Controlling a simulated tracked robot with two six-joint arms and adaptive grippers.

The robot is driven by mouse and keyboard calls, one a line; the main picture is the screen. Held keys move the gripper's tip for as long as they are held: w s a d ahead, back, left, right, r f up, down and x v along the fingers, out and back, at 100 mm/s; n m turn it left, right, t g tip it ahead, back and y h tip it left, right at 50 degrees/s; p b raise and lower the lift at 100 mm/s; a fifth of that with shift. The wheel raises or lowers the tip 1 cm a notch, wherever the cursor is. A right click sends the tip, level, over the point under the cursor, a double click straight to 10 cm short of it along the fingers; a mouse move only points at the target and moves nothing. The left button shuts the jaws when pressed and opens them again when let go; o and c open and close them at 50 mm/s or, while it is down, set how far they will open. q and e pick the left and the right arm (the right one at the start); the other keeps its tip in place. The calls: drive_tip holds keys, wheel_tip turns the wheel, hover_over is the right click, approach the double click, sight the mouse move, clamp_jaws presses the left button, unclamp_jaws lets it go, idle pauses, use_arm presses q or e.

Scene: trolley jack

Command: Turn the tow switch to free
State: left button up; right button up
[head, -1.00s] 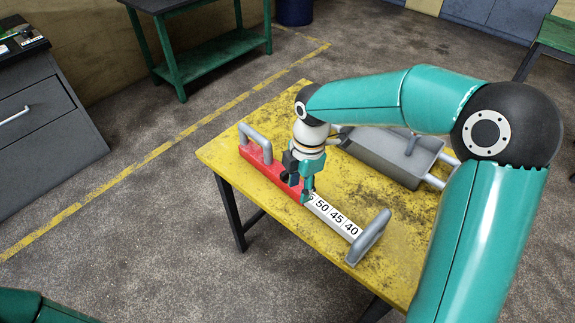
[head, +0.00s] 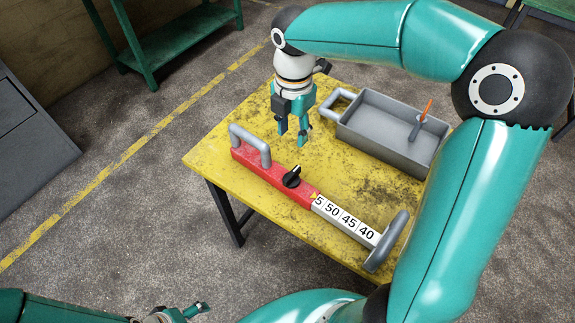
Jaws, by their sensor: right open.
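The red device (head: 262,168) lies along the yellow table (head: 222,150), with a grey handle at its left end. A black knob (head: 291,178), seemingly the tow switch, sits on top of its right part. Its ridge seems to slant toward the upper right; no setting label is readable. My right gripper (head: 292,138) is open and empty, pointing down over the table behind the red device, apart from the knob. My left gripper (head: 182,313) shows partly at the bottom edge, far from the device; its opening is unclear.
A grey tray (head: 390,133) holding an orange-tipped tool (head: 421,120) stands behind. A green bench (head: 180,50) stands at upper left.

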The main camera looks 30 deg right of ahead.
sight(291, 174)
wheel_tip(291, 174, down, 16)
drive_tip(key=shift+w+r, duration=0.1)
drive_tip(key=shift+c, duration=0.2)
clamp_jaws()
